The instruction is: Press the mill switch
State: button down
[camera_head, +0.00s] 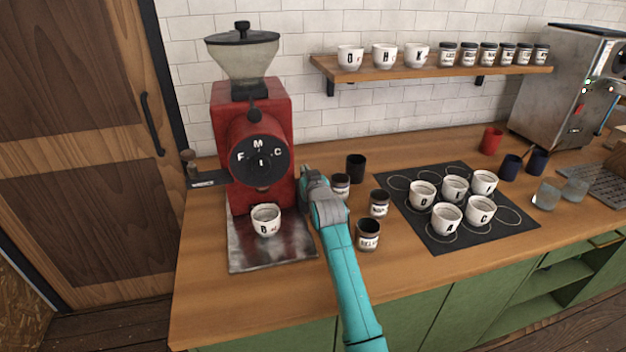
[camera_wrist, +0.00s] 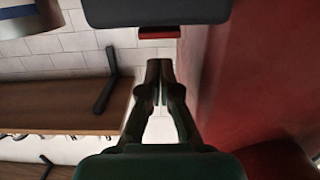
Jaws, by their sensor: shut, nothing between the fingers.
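The red mill (camera_head: 262,115) stands on the counter at the left, with a lettered black dial (camera_head: 262,160) on its front. In the head view my gripper (camera_head: 306,178) is beside the mill's right side; I cannot make out a switch there. In the wrist view my gripper (camera_wrist: 158,72) is shut and empty, its fingertips beside the mill's red wall (camera_wrist: 250,70). A dark block (camera_wrist: 155,12) with a small red piece (camera_wrist: 158,33) is just past the fingertips; it may be the switch. I cannot tell whether they touch.
A white cup (camera_head: 266,220) stands on the mill's metal tray (camera_head: 245,255). Several jars, including one in front (camera_head: 368,234), stand right of my arm. A black mat (camera_head: 440,241) holds several cups. A wall shelf (camera_head: 430,73) carries cups and jars.

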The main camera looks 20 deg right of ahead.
jog(key=s+r, duration=0.4)
jog(key=s, duration=0.5)
jog(key=shift+s+r, duration=0.15)
